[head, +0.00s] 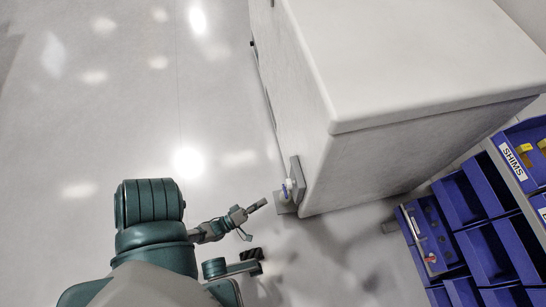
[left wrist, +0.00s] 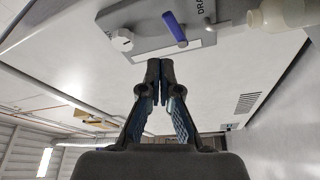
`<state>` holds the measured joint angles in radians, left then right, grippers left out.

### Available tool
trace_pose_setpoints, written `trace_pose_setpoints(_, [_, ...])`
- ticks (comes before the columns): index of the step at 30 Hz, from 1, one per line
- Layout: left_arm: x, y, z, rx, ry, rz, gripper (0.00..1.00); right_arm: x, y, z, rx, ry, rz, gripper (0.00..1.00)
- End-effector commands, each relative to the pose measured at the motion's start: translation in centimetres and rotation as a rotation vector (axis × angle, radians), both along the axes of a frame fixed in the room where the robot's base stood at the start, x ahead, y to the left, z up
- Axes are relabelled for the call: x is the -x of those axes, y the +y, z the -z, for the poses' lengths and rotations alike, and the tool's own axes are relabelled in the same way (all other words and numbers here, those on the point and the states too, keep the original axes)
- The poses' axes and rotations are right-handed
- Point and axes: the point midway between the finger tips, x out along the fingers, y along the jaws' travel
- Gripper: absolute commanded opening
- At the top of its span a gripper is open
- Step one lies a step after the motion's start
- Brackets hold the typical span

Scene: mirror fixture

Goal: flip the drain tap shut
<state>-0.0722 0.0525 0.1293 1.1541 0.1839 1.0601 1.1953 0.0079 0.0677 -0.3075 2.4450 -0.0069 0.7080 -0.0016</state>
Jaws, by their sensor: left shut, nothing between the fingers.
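The drain tap's blue lever (left wrist: 174,26) shows at the top of the left wrist view, on a grey panel (left wrist: 150,12) partly labelled "DRA". In the head view the small blue and white fitting (head: 287,190) is at the lower corner of the white cabinet. My left gripper (head: 262,204) is shut and empty, just left of that fitting. In the left wrist view its fingertips (left wrist: 158,70) are together, below the lever in the picture, with a visible gap. My right gripper is not in view.
A white knob (left wrist: 122,39) is left of the lever on the panel, and a cream rounded piece (left wrist: 280,14) is to its right. The white cabinet (head: 420,50) fills the upper right. Blue bins (head: 485,250) stand at the lower right. The floor at left is clear.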

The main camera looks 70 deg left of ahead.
Motion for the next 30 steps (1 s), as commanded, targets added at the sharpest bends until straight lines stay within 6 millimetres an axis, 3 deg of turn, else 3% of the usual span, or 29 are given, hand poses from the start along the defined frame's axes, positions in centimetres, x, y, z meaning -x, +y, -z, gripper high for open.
trace_pose_setpoints(3, [1.8, -0.4, 0.3, 0.0, 0.003, 0.0, 0.0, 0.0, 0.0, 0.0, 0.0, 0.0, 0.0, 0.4])
trace_pose_setpoints(9, [3.0, -0.8, 0.5, 0.0, 0.001, 0.001, 0.0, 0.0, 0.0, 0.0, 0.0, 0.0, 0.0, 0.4])
trace_pose_setpoints(27, [3.1, -0.7, 0.5, 0.0, 0.001, 0.001, 0.0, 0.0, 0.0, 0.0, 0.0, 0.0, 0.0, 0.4])
trace_pose_setpoints(30, [2.3, -1.1, -0.2, -0.015, -0.013, 0.009, 0.0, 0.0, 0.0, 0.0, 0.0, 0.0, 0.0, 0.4])
